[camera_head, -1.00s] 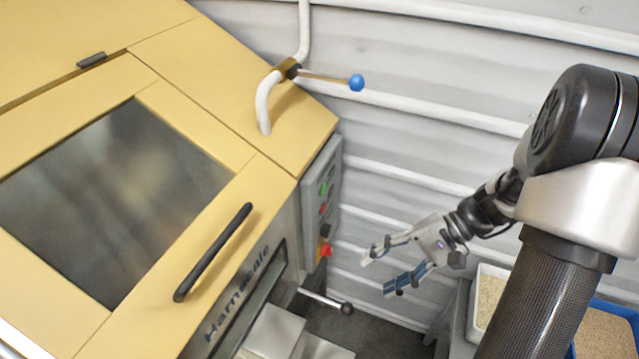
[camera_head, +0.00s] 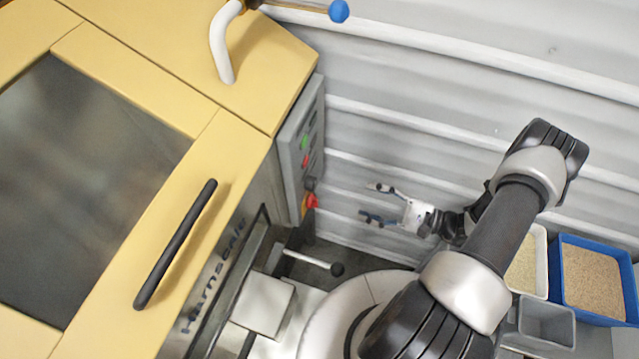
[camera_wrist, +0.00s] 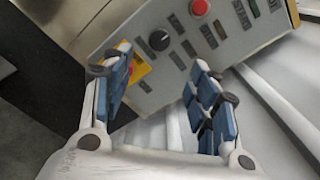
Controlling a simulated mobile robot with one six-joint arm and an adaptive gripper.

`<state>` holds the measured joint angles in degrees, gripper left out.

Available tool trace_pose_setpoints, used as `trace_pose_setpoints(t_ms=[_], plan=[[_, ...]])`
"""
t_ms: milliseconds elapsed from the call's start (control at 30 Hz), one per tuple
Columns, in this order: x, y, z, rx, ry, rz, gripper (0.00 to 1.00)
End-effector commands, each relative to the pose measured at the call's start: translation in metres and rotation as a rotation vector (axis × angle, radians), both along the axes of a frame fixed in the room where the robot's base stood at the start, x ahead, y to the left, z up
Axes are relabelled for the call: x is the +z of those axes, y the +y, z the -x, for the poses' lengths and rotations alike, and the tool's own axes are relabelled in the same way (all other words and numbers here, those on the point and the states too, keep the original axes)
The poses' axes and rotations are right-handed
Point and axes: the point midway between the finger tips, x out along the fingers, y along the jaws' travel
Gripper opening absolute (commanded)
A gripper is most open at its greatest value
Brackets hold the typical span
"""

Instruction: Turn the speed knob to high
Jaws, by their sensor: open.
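The grey control panel (camera_head: 296,140) is on the side of the yellow machine. In the wrist view, a round black knob (camera_wrist: 158,40) sits on the panel (camera_wrist: 215,48), beside a red-and-yellow switch (camera_wrist: 138,68); I take it as the speed knob. Its pointer setting is too small to read. In the head view this knob (camera_head: 310,184) shows small, just above the red-and-yellow switch (camera_head: 311,201). My gripper (camera_head: 371,202) is open and empty, right of the panel and apart from it. In the wrist view its blue-padded fingers (camera_wrist: 163,78) spread below the knob, the left one partly covering the switch.
A red button (camera_wrist: 200,7) and several labels share the panel. A lever with a black ball (camera_head: 337,269) sticks out below the panel. Blue (camera_head: 592,240) and white bins of granules and a grey bin (camera_head: 546,320) stand at right. The ribbed wall is behind my gripper.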

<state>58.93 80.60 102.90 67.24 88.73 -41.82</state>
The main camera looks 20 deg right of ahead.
Motion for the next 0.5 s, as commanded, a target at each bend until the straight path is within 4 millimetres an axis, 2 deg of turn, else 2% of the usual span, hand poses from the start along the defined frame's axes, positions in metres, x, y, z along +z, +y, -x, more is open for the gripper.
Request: trace_pose_setpoints(t_ms=[100, 500], plan=[[-0.001, 0.023, -0.015, 0.007, 0.002, -0.001, 0.54], [-0.001, 0.092, -0.065, 0.007, 0.002, 0.001, 0.54]])
